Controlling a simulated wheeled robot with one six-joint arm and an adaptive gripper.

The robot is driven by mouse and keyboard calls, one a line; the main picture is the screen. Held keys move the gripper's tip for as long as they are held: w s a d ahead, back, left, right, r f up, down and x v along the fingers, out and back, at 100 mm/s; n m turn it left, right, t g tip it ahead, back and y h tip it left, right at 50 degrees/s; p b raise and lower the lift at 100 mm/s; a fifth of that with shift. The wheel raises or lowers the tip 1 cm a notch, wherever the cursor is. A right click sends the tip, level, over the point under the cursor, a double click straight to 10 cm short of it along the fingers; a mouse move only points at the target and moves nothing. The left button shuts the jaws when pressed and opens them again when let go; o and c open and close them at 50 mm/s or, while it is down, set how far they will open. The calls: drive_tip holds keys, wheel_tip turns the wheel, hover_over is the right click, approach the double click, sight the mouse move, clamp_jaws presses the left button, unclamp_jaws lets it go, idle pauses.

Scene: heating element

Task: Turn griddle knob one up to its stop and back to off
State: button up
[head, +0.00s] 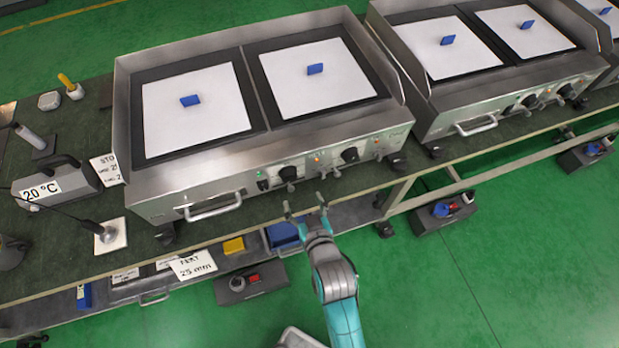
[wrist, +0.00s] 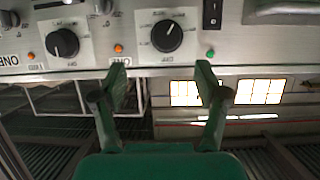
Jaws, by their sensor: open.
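The near griddle (head: 270,135) has two black knobs on its steel front panel. One, left in the head view (head: 288,172), is the right-hand knob in the wrist view (wrist: 167,37). The other, right in the head view (head: 349,154), is the left-hand knob in the wrist view (wrist: 62,42). The small "ONE" labels appear inverted; I cannot tell surely which knob each marks. My gripper (head: 303,204) is open and empty, apart from the panel. In the wrist view its fingertips (wrist: 161,68) lie just below the right-hand knob, which sits between their lines.
An orange lamp (wrist: 118,48), a green lamp (wrist: 210,53) and a black switch (wrist: 212,14) flank the knob. A drawer handle (head: 210,206) projects at the left of the panel. A second griddle (head: 490,95) stands to the right. A lower shelf (head: 350,207) lies below.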

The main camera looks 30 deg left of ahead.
sight(290, 180)
drive_tip(key=shift+n, duration=0.3)
drive_tip(key=x, duration=1)
drive_tip(key=shift+s+a+f, duration=0.1)
drive_tip(key=shift+a, duration=0.45)
drive_tip(key=c, duration=1.2)
drive_tip(key=o, duration=1.2)
drive_tip(key=shift+s, duration=0.1)
